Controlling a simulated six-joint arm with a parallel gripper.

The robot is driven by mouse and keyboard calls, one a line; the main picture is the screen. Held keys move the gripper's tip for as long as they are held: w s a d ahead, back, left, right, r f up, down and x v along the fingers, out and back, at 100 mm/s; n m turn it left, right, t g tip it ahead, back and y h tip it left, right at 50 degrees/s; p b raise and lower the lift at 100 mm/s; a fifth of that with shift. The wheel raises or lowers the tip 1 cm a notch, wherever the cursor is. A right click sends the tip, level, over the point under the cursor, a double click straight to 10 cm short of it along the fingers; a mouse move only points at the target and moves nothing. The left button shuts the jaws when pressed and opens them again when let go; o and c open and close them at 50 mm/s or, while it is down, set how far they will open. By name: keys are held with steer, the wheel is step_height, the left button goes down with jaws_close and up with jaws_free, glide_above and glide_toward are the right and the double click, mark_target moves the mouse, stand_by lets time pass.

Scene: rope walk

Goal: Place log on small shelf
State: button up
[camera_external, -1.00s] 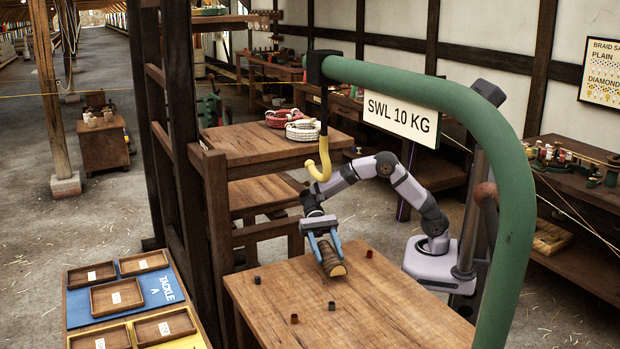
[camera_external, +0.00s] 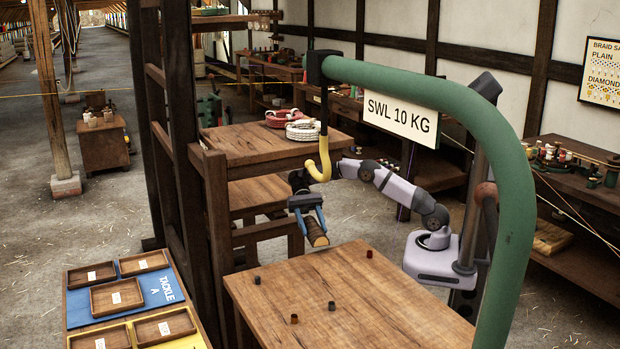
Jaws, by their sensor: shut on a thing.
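The log (camera_external: 314,230) is a short brown round piece with a pale cut end. My gripper (camera_external: 309,222) is shut on it and holds it in the air, tilted, above the back left edge of the wooden table (camera_external: 350,310). A wooden stand behind has an upper board (camera_external: 250,143) and a lower shelf (camera_external: 258,193). The log and gripper are in front of and to the right of the lower shelf. I cannot tell which level is the small shelf.
A yellow hook (camera_external: 319,165) hangs from a green crane arm (camera_external: 440,90) close to my arm. Rope coils (camera_external: 302,130) lie on the upper board. Several small dark pegs (camera_external: 294,319) stand on the table. Labelled trays (camera_external: 115,295) sit at the lower left.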

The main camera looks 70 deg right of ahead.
steer(key=shift+w+d, duration=0.2)
steer(key=shift+d, duration=0.1)
